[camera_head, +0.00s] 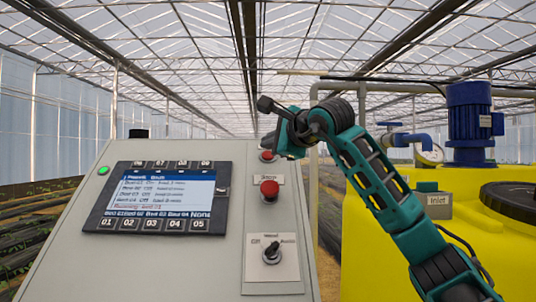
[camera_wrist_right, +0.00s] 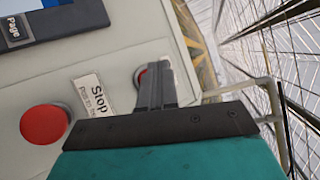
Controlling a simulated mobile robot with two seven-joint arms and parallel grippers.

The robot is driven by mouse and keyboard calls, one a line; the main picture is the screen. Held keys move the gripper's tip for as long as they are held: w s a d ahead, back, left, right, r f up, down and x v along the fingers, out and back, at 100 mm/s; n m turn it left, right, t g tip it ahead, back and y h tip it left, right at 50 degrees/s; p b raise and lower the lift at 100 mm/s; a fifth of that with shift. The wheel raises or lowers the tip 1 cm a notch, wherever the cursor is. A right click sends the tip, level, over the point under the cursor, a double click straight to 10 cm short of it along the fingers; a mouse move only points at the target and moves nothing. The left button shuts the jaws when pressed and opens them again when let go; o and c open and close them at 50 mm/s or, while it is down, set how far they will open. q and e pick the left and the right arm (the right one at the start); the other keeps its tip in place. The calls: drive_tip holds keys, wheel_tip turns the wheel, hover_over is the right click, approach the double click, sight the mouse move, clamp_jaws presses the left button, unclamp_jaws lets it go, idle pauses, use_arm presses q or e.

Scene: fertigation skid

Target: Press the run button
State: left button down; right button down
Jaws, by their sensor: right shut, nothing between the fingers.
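The sloped control panel (camera_head: 150,255) fills the lower left of the head view. A red button (camera_head: 267,155) with a pale ring sits near its top right, and it shows partly behind my fingers in the wrist view (camera_wrist_right: 140,76). I cannot read a run label on it. A larger red stop button (camera_head: 270,190) sits below it, under a "Stop" plate (camera_wrist_right: 92,96). My right gripper (camera_head: 269,140) is shut and empty, its fingertips at the upper red button; I cannot tell whether they touch it. My left gripper is out of view.
A screen with numbered keys (camera_head: 157,197) and a green round light (camera_head: 103,170) are on the panel's left. A selector switch (camera_head: 271,252) is at lower right. A yellow tank (camera_head: 390,270) with a blue motor (camera_head: 470,120) and pipes stands to the right.

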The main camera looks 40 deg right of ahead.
drive_tip(key=r, duration=0.1)
drive_tip(key=s+a+r+p, duration=0.2)
drive_tip(key=shift+s+r, duration=0.2)
drive_tip(key=shift+r, duration=0.05)
idle(0.5)
